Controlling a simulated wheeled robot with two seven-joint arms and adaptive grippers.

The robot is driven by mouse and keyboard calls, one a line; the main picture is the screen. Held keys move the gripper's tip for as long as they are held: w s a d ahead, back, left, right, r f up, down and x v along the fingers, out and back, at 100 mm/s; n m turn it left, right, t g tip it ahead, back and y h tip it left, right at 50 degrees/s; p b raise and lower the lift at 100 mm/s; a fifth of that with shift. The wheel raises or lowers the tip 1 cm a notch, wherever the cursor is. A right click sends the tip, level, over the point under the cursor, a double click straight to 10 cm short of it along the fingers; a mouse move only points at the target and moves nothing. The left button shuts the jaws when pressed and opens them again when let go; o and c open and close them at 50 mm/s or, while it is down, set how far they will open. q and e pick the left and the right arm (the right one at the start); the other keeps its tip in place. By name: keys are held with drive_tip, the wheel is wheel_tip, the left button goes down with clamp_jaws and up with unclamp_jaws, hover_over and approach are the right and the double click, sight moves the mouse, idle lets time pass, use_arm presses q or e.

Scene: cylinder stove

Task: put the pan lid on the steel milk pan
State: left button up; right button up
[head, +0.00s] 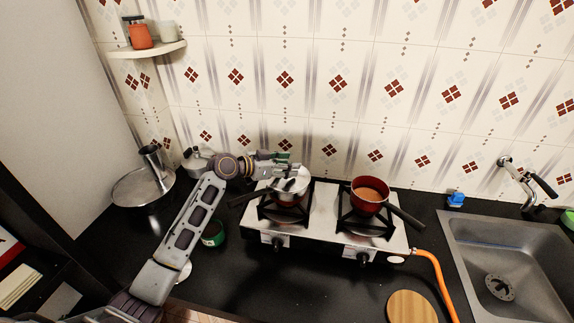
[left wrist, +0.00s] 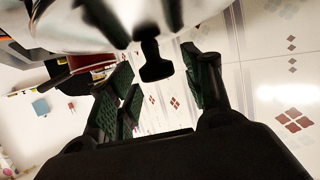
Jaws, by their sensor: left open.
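The steel milk pan (head: 289,198) stands on the left burner, its dark handle (head: 246,197) pointing left. The shiny pan lid (head: 292,184) is at the pan's top and looks seated, though my gripper partly covers it and I cannot see the whole rim. My left gripper (head: 288,166) is just above the lid. In the left wrist view my left gripper (left wrist: 160,85) is open, its green pads apart on either side of the lid's black knob (left wrist: 155,62). The knob appears free of both pads. My right gripper is not in view.
A red pan (head: 369,194) with brown contents stands on the right burner of the stove (head: 330,235). A sink (head: 500,260) is at right, a round wooden board (head: 411,307) in front. A green can (head: 213,233) stands left of the stove, near my arm.

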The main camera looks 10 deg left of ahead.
use_arm(q)
drive_tip(key=shift+r, duration=0.25)
drive_tip(key=shift+r+p, duration=0.4)
drive_tip(key=shift+p, duration=0.15)
drive_tip(key=b+v, duration=0.2)
drive_tip(key=v, duration=1)
